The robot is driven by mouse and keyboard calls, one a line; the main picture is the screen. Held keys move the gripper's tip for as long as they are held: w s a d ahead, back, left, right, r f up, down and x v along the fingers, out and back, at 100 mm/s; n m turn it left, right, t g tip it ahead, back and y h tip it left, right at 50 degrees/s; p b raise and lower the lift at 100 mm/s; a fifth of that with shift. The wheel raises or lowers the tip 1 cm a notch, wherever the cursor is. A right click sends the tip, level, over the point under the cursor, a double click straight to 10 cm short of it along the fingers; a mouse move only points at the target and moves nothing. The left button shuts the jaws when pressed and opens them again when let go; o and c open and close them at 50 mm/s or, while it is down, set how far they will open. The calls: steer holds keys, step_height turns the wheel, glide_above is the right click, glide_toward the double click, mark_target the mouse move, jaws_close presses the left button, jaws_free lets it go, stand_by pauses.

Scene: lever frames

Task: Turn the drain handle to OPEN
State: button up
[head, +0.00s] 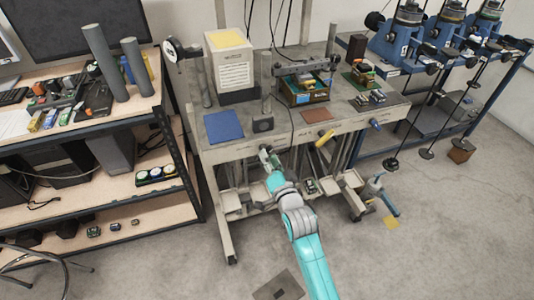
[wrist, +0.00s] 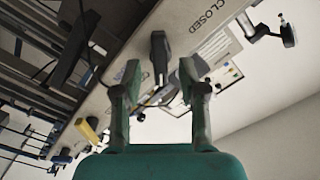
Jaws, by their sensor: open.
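A dark lever handle (wrist: 159,55) is mounted on the beige front rail (wrist: 130,60) of the bench. In the wrist view it shows just beyond and between my fingertips, with its length running roughly up and down the picture. The printed word CLOSED (wrist: 208,14) is on the rail to its upper right. I cannot read a drain label. My gripper (wrist: 160,78) is open and empty, its two fingers on either side of the view of the handle; contact is not visible. In the head view my gripper (head: 267,158) is at the bench front and hides the handle.
A yellow handle (head: 324,138) and a blue handle (head: 375,124) sit farther right on the same rail. The bench top holds a blue mat (head: 223,126) and a toolbox (head: 304,91). A shelf (head: 150,200) stands at left. The floor in front is mostly clear.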

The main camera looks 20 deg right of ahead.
steer(key=s, duration=0.8)
steer(key=shift+s, duration=0.4)
steer(key=shift+f, duration=0.1)
steer(key=s+f+n+g, duration=0.1)
steer(key=s+f+n, duration=0.15)
steer(key=s, duration=0.95)
steer(key=s+f+n+g, duration=0.15)
steer(key=s+f, duration=0.25)
steer(key=s, duration=0.7)
steer(key=s+r+n, duration=0.2)
steer(key=s, duration=0.7)
steer(key=s+r+n, duration=0.3)
steer(key=s, duration=0.6)
steer(key=shift+s+a+g, duration=0.25)
steer(key=shift+s+g, duration=0.1)
